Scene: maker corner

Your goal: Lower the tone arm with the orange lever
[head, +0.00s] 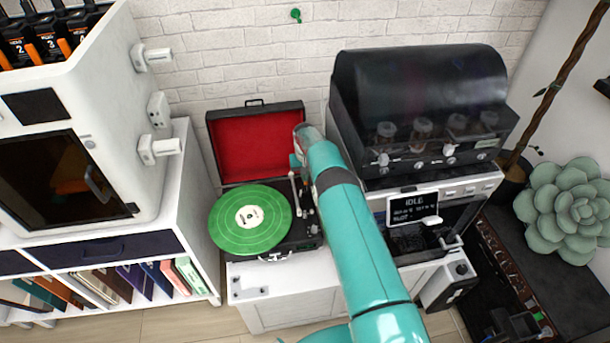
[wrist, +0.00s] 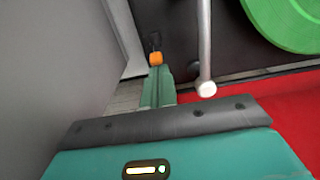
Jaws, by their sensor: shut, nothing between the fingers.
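The record player (head: 308,234) stands on a white cabinet with its red-lined lid open. A green record (head: 250,218) lies on it and also shows in the wrist view (wrist: 288,18). The silver tone arm (head: 294,190) runs along the record's right side; in the wrist view its rod (wrist: 205,45) ends in a white knob. The orange lever (wrist: 155,58) shows as a small tip on a dark stem; my arm hides it in the head view. My gripper (wrist: 158,72) is shut and empty, its fingertips just short of the orange tip; contact is unclear.
A black-hooded machine (head: 420,90) with a small screen stands close on the right. A white cabinet unit (head: 110,110) stands on the left. The open lid (head: 257,145) rises behind the record, and a grey surface (wrist: 55,60) fills the wrist view's left.

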